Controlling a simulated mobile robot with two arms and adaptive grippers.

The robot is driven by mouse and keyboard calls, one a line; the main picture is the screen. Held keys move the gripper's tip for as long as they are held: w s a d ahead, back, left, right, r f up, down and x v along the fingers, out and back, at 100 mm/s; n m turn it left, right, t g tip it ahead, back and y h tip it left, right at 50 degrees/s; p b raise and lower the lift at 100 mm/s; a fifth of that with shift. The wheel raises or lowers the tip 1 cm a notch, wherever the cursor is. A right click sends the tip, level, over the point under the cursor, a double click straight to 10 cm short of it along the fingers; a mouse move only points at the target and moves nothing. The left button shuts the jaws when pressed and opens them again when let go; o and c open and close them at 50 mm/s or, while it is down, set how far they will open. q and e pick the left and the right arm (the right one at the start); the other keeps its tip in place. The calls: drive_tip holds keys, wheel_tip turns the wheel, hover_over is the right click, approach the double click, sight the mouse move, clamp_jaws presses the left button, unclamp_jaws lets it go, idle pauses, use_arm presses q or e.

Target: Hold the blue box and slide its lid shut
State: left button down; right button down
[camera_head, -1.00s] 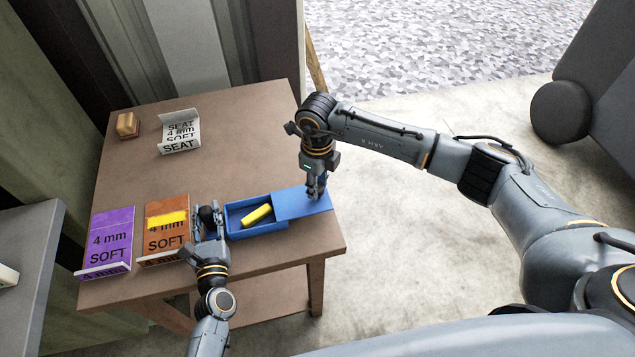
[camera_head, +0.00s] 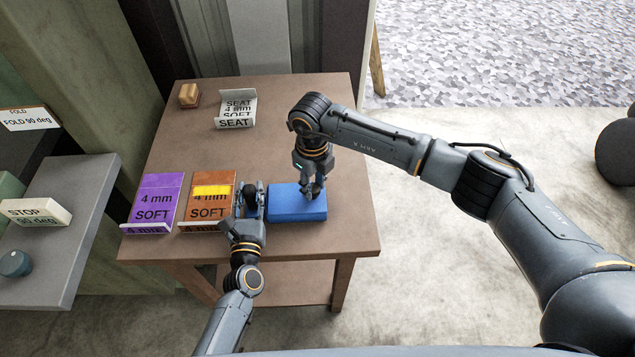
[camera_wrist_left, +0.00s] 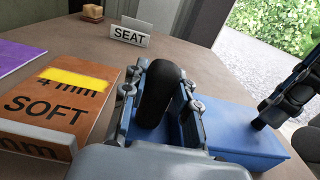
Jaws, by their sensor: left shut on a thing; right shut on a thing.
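The blue box (camera_wrist_left: 250,158) lies near the table's front edge, mostly under its flat blue lid (camera_head: 290,205). In the head view the lid spans the box's top and no open inside shows. My left gripper (camera_head: 250,193) is shut at the box's left end; a black rounded piece (camera_wrist_left: 158,95) stands between its fingers and hides the contact. My right gripper (camera_head: 312,193) points down, shut on the lid near its right part; its fingertips hide the grip itself. It also shows at the right edge of the left wrist view (camera_wrist_left: 262,122).
An orange card (camera_head: 207,205) with a yellow strip and a purple card (camera_head: 155,198) lie left of my left gripper. A white SEAT holder (camera_head: 238,110) and a small wooden block (camera_head: 189,95) stand farther back. A grey side shelf (camera_head: 75,215) is at left. The table's middle is clear.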

use_arm(q)
drive_tip(key=shift+d, duration=0.2)
use_arm(e)
drive_tip(key=c, duration=1.1)
unclamp_jaws()
drive_tip(key=shift+a, duration=0.25)
drive_tip(key=shift+o, duration=0.6)
drive_tip(key=shift+d, duration=0.15)
use_arm(q)
drive_tip(key=shift+a, duration=0.15)
use_arm(e)
wheel_tip(320, 180, up, 12)
use_arm(q)
drive_tip(key=c, duration=1)
unclamp_jaws()
drive_tip(key=shift+o, duration=0.2)
drive_tip(key=shift+s, duration=0.1)
